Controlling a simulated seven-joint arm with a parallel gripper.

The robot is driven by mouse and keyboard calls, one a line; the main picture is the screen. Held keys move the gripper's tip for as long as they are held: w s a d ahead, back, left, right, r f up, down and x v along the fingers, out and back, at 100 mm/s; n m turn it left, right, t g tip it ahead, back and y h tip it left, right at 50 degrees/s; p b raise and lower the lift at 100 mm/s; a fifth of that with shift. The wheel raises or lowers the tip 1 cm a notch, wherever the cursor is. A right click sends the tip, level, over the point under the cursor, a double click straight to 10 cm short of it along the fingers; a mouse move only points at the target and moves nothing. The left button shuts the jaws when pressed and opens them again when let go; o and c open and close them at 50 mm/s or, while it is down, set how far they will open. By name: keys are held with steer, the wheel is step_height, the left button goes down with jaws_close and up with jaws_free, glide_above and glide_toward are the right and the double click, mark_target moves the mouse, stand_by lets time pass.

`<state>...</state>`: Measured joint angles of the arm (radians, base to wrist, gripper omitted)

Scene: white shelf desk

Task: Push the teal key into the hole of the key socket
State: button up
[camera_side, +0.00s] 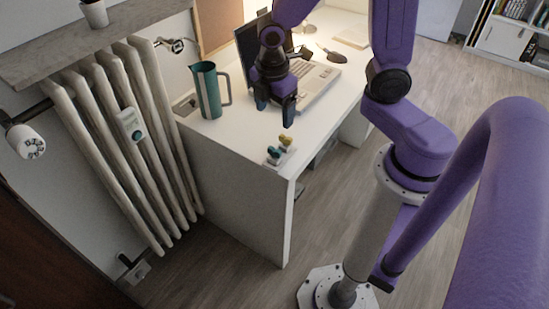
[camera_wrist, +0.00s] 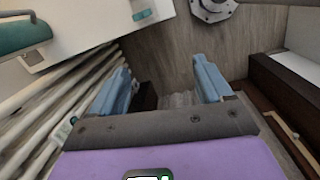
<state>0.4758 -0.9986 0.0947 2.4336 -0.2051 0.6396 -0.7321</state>
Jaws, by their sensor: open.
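The key socket (camera_side: 272,161) is a small pale block at the desk's near corner in the side view. A teal key (camera_side: 274,152) and a yellow key (camera_side: 286,140) stand at it; how deep the teal one sits is too small to tell. My gripper (camera_side: 276,108) is open and empty above the desk, behind the socket and apart from it. In the wrist view my open gripper (camera_wrist: 163,78) has nothing between its blue fingers. A small pale piece with teal (camera_wrist: 143,14), probably the socket with the teal key, lies at the top edge, partly cut off.
A teal pitcher (camera_side: 208,90) stands on the white desk (camera_side: 225,135), left of my gripper. A laptop (camera_side: 315,82) lies open behind my gripper, with a dark mouse (camera_side: 335,57) beyond. A radiator (camera_side: 125,130) stands left of the desk. The desktop around the socket is mostly clear.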

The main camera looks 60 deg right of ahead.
mark_target(274, 149)
steer(key=w+d+f+n, duration=0.2)
steer(key=w+d+f, duration=0.2)
steer(key=shift+g+h, duration=0.3)
steer(key=shift+w+d+f, duration=0.1)
steer(key=shift+d+f, duration=0.25)
steer(key=shift+f, duration=2.5)
steer(key=shift+s+d+f, duration=0.1)
steer(key=shift+d+f, duration=0.3)
steer(key=shift+f, duration=2.5)
steer(key=shift+w+d+f, duration=0.1)
steer(key=shift+d+f, duration=0.25)
steer(key=shift+f, duration=2.5)
steer(key=shift+c, duration=0.4)
steer(key=c, duration=1)
